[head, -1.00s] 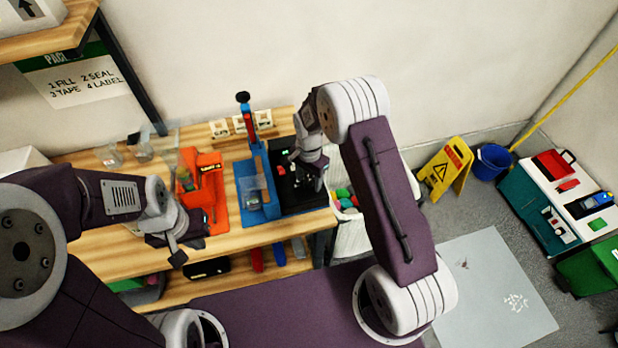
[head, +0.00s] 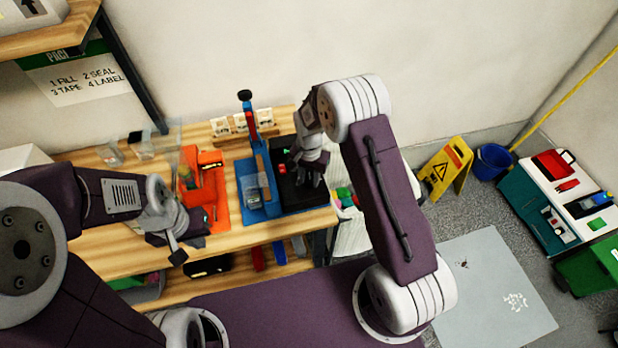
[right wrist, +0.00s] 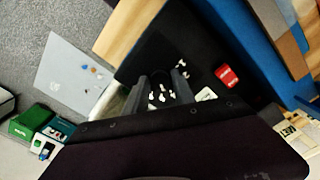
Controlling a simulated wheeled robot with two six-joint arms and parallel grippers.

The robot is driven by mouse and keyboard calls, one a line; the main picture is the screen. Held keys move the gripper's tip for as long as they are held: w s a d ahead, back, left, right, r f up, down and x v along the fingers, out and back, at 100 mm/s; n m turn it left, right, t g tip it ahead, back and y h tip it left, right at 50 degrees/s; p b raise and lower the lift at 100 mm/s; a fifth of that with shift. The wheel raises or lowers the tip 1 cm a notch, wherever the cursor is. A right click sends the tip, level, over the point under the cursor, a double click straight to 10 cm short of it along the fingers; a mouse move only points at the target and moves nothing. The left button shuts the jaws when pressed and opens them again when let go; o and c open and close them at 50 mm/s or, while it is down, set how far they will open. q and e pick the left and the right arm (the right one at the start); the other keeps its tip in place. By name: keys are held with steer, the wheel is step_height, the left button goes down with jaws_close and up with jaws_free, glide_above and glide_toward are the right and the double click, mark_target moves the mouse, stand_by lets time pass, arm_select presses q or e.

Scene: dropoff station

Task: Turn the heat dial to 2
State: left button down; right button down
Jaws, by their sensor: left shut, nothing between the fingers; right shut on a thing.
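The black heat panel (head: 296,206) sits at the right end of the bench, with a red button (right wrist: 227,77) on it. White marks (right wrist: 160,97) show on the panel between and around my right fingers in the right wrist view. My right gripper (head: 311,182) points down at the panel and is shut on the heat dial, which its fingers mostly hide. I cannot read the dial's setting. My left gripper (head: 176,252) is shut and empty, in front of the bench beside the orange device, away from the panel.
A blue sealer base (head: 243,172) with an upright lever adjoins the panel on its left. An orange tape device (head: 213,183) stands further left. Clear jars (head: 112,154) are at the back left. A bin with coloured items (head: 345,198) stands right of the bench.

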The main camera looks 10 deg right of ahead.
steer(key=n, duration=1)
steer(key=shift+w+n, duration=0.1)
steer(key=shift+n, duration=2.1)
steer(key=c, duration=1.1)
jaws_free()
steer(key=shift+o, duration=0.2)
steer(key=shift+r, duration=0.1)
